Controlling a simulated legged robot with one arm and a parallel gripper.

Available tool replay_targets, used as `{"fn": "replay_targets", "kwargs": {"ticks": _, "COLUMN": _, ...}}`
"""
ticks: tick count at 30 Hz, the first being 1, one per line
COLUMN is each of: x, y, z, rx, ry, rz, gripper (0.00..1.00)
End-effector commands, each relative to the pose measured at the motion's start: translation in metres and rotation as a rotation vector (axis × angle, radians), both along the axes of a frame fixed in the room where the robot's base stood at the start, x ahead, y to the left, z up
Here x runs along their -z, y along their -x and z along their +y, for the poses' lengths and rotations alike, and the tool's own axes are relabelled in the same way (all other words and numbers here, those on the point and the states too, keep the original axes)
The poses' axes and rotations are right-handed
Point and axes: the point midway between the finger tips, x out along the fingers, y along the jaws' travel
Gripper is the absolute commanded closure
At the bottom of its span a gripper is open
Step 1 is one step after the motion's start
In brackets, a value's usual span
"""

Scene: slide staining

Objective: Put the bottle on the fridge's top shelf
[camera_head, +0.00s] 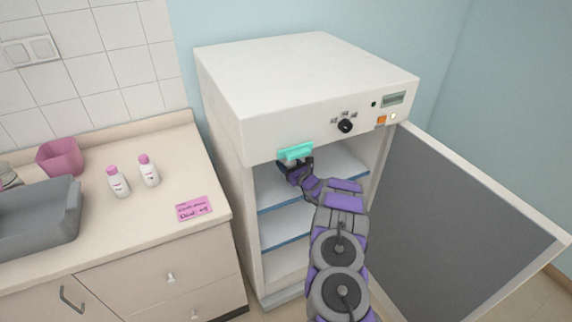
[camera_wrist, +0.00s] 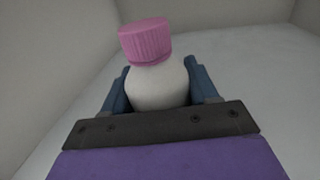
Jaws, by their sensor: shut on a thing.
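The bottle (camera_wrist: 158,82), white with a pink ribbed cap, stands between the two blue fingers of my gripper (camera_wrist: 160,88) in the wrist view. The fingers are shut on its body. Pale walls and a pale surface surround it there. In the head view my gripper (camera_head: 294,168) reaches into the open fridge (camera_head: 225,110), at the level of the top shelf (camera_head: 345,165); the bottle is hidden there. I cannot tell whether the bottle's base touches the shelf.
The fridge door (camera_head: 465,235) stands wide open at the right. A lower shelf (camera_head: 285,222) is below my gripper. A teal piece (camera_head: 296,151) shows by my gripper. On the left counter (camera_head: 140,225) are two similar bottles (camera_head: 118,182), a pink note (camera_head: 195,209), a pink cup (camera_head: 60,158) and a grey basin (camera_head: 35,220).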

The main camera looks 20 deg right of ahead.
Motion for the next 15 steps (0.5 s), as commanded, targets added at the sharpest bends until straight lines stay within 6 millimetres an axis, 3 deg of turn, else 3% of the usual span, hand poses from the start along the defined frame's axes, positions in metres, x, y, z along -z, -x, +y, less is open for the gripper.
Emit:
{"fn": "replay_targets", "kwargs": {"ticks": 9, "x": 0.0002, "y": -0.0002, "z": 0.0036, "rx": 0.000, "ry": 0.004, "rz": 0.000, "gripper": 0.16}}
{"fn": "replay_targets", "kwargs": {"ticks": 15, "x": -0.0006, "y": -0.0004, "z": 0.0063, "rx": -0.001, "ry": 0.007, "rz": 0.000, "gripper": 0.16}}
